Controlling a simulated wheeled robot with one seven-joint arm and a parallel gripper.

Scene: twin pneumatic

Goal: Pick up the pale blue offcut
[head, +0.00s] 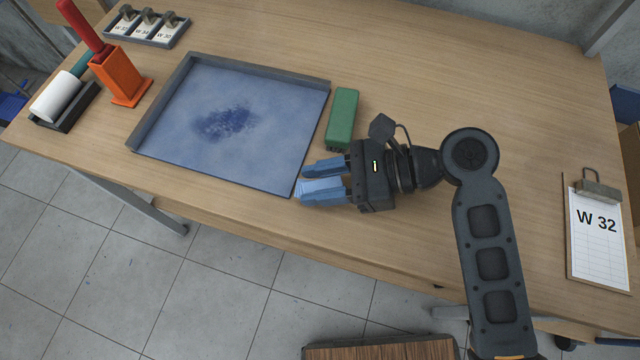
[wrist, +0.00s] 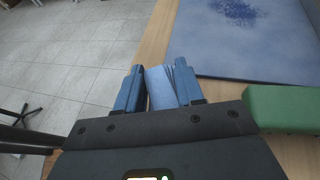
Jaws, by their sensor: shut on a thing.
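My gripper (head: 322,179) is low over the front edge of the wooden table, just right of the blue tray's front right corner. Its blue fingers are shut on the pale blue offcut. In the wrist view the offcut (wrist: 161,87) shows as a light blue piece between the two fingers (wrist: 155,90). In the head view the fingers hide most of the offcut. I cannot tell whether it touches the table.
A blue tray (head: 190,63) with a dark speckled patch lies left of my gripper. A green block (head: 343,115) stands close behind my gripper. A clipboard marked W 32 (head: 597,232) lies at the right. An orange holder (head: 117,75) stands at the left.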

